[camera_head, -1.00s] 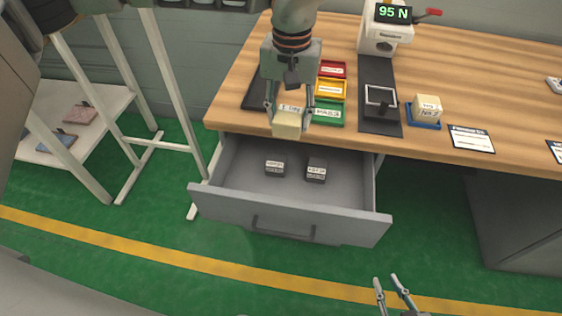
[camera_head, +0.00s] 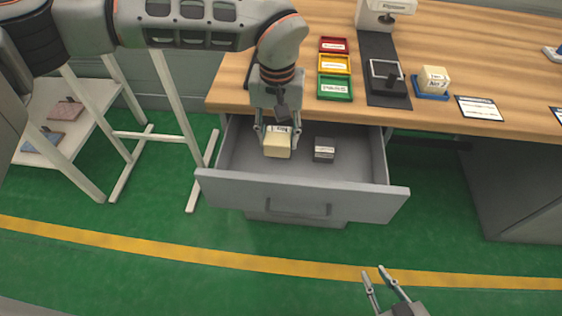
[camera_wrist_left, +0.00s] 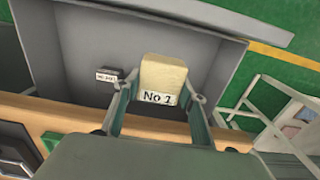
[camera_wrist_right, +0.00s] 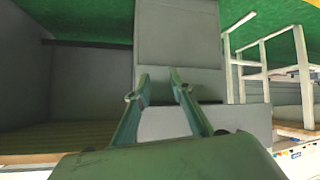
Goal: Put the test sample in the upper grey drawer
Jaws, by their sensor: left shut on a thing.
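The test sample, a pale yellow foam block (camera_head: 277,146) with a white label, is in my left gripper (camera_head: 277,133). The left wrist view shows the block (camera_wrist_left: 163,75) between both fingers, its label reading like "No 2" or "No 1". My left gripper is shut on it and holds it over the open upper grey drawer (camera_head: 300,192); whether the block touches the drawer floor I cannot tell. A small dark labelled block (camera_head: 324,150) sits in the drawer to the right. My right gripper (camera_head: 372,268) is empty and open, low in front of the desk.
On the wooden desk are red (camera_head: 334,45), yellow (camera_head: 335,64) and green (camera_head: 335,87) trays, a dark fixture (camera_head: 388,78), and another foam block (camera_head: 434,79) on a blue tray. A white rack (camera_head: 150,150) stands left. Floor in front is clear.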

